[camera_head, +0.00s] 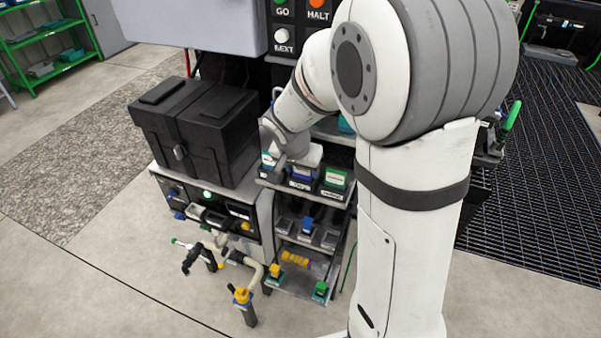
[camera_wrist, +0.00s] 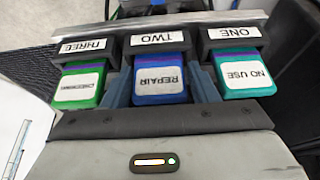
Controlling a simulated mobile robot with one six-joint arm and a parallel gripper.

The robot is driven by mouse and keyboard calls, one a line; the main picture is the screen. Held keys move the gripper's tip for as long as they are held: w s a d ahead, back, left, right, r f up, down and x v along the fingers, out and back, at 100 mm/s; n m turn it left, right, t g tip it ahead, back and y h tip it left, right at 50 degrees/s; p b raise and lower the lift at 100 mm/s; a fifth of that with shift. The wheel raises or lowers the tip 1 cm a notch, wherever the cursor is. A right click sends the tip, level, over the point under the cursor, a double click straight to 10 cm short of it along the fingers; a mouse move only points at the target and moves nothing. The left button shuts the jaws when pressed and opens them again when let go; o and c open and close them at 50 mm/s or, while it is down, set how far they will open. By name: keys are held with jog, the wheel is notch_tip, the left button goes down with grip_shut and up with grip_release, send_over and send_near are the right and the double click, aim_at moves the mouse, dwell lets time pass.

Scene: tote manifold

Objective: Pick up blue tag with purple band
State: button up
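The blue tag (camera_wrist: 160,66) with a white REPAIR label sits in the middle holder, marked TWO, in the wrist view. A purple band crosses it near the holder. In the head view the blue tag (camera_head: 302,171) shows just below my gripper's pale body. My gripper (camera_wrist: 160,86) is open, with one blue-grey finger on each side of the blue tag. The fingers look apart from the tag, but contact is hard to judge. The tag's inserted end is hidden in the holder.
A green tag (camera_wrist: 80,88) sits in holder THREE and a teal NO USE tag (camera_wrist: 249,80) in holder ONE, close beside the fingers. A black case (camera_head: 195,130) stands left of the rack. Lower shelves (camera_head: 311,232) hold more tags.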

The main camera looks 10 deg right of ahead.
jog(key=c, duration=0.6)
jog(key=shift+o, duration=0.2)
notch_tip(320, 180, up, 18)
jog(key=shift+b, duration=0.35)
